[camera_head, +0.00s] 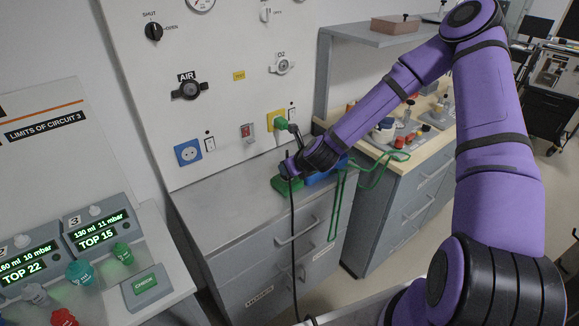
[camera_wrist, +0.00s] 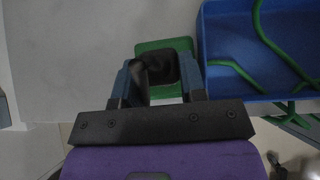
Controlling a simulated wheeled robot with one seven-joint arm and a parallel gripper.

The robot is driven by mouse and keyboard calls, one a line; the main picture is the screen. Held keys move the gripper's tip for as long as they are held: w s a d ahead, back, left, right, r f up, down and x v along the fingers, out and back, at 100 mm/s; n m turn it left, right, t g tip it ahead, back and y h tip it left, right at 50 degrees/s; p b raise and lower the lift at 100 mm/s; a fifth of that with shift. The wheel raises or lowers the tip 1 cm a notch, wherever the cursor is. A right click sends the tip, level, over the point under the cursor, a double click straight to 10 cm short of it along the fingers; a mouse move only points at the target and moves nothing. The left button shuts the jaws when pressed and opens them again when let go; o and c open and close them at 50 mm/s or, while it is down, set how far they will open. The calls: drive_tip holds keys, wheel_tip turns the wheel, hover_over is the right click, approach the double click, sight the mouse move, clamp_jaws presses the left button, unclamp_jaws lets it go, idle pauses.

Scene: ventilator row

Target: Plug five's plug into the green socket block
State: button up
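The green socket block (camera_head: 287,184) sits on the grey counter near its front edge. My gripper (camera_head: 288,170) is right at the block. In the wrist view my gripper (camera_wrist: 160,78) is shut on a black plug (camera_wrist: 160,70), with the dark fingers on either side of it. The plug lies over the middle of the green block (camera_wrist: 165,44). I cannot tell whether it is seated in the block or just above it. A black cable (camera_head: 292,225) hangs from near my gripper over the counter's front. No number shows on the plug.
A blue tray (camera_wrist: 237,80) stands just right of the block, with a green cable (camera_wrist: 245,75) in it that loops over the edge. A green plug (camera_head: 281,124) is at the yellow wall socket (camera_head: 275,117). A blue socket (camera_head: 188,152) is further left. The counter's left part (camera_head: 225,195) is clear.

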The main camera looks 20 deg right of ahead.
drive_tip(key=o, duration=0.5)
drive_tip(key=s+d+r+n+g+h, duration=0.1)
drive_tip(key=s+d+r+n, duration=0.1)
drive_tip(key=s+r+n, duration=0.8)
drive_tip(key=s+d+r+n+g+h, duration=0.1)
drive_tip(key=s+d+r+n, duration=0.1)
drive_tip(key=s+r+n, duration=0.9)
drive_tip(key=s+d+r+n+g+h, duration=0.1)
drive_tip(key=s+d+r+n, duration=0.1)
drive_tip(key=s+r+n, duration=0.8)
drive_tip(key=shift+s+d+r+n+g, duration=0.1)
drive_tip(key=shift+s+r+n, duration=0.05)
drive_tip(key=shift+s+r, duration=0.9)
drive_tip(key=shift+s+d+r+n+g, duration=0.1)
drive_tip(key=shift+s+r, duration=0.65)
drive_tip(key=shift+r, duration=0.55)
drive_tip(key=shift+s+d+r+n+g, duration=0.1)
drive_tip(key=shift+s+r+n, duration=0.05)
drive_tip(key=shift+s+r, duration=0.9)
